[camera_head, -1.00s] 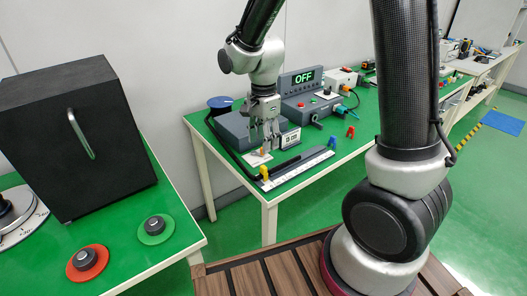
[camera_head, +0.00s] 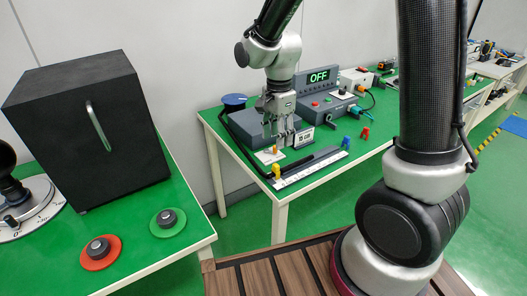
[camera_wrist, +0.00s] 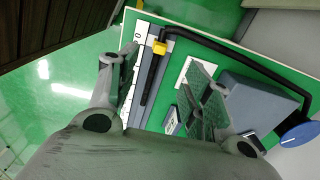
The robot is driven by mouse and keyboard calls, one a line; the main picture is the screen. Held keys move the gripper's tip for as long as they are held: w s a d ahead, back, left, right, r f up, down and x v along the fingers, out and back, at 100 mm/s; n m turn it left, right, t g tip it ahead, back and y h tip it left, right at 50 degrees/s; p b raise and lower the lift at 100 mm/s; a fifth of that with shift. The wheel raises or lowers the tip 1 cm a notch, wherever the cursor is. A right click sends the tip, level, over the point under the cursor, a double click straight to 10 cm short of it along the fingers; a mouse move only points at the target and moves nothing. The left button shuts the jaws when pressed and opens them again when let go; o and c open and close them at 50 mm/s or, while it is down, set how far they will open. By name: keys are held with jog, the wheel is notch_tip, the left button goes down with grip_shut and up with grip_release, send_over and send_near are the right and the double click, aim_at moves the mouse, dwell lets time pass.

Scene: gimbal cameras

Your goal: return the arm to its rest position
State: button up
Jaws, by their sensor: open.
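My gripper (camera_head: 281,142) hangs over the green table (camera_head: 225,138), in front of a grey box (camera_head: 252,126). Its fingers point down and are spread apart. In the wrist view the gripper (camera_wrist: 163,62) has its two fingers wide apart with nothing between them but the table and things below. A small display block (camera_head: 304,138) stands just right of the fingers. I cannot tell whether the fingers touch anything.
A grey ruler-like rail (camera_head: 312,168) with a yellow piece (camera_head: 277,171) lies along the table's front. A console with an OFF screen (camera_head: 319,76) stands behind.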

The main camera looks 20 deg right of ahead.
jog(key=s+d+r+n+t, duration=0.4)
jog(key=s+d+r+n, duration=1)
jog(key=s+r, duration=0.2)
jog(key=s, duration=0.2)
jog(key=shift+s+d+n, duration=0.15)
jog(key=shift+s+n, duration=0.15)
jog(key=shift+s, duration=0.05)
